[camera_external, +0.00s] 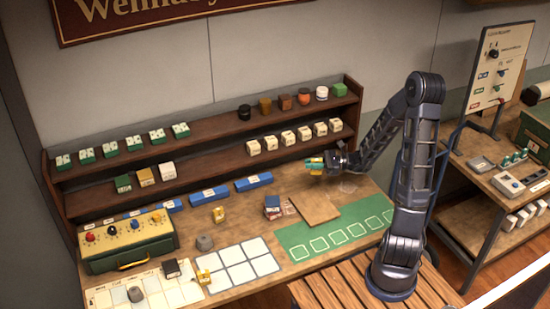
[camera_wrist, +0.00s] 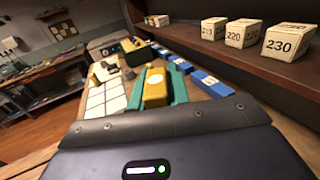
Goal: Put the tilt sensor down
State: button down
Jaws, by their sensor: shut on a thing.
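My gripper (camera_external: 326,164) is raised above the back of the workbench, in front of the right half of the shelves. It is shut on a small yellow block, which I take to be the tilt sensor (camera_wrist: 156,90). In the wrist view the block sits between the two teal fingers of my gripper (camera_wrist: 158,82). It is held clear of the bench top (camera_external: 240,221). The fingers hide part of its sides, and no label on it can be read.
A green mat (camera_external: 290,237) with outlined squares and a brown board (camera_external: 315,208) lie below. White squares (camera_external: 236,267), small yellow pieces (camera_external: 218,214) and a green case (camera_external: 128,250) lie left. Blue label blocks (camera_external: 254,182) line the back. Shelves (camera_external: 205,165) hold numbered boxes (camera_wrist: 289,42).

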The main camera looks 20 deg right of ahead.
jog(key=shift+f, duration=7.6)
jog(key=shift+f, duration=0.1)
jog(key=c, duration=1.3)
grip_release()
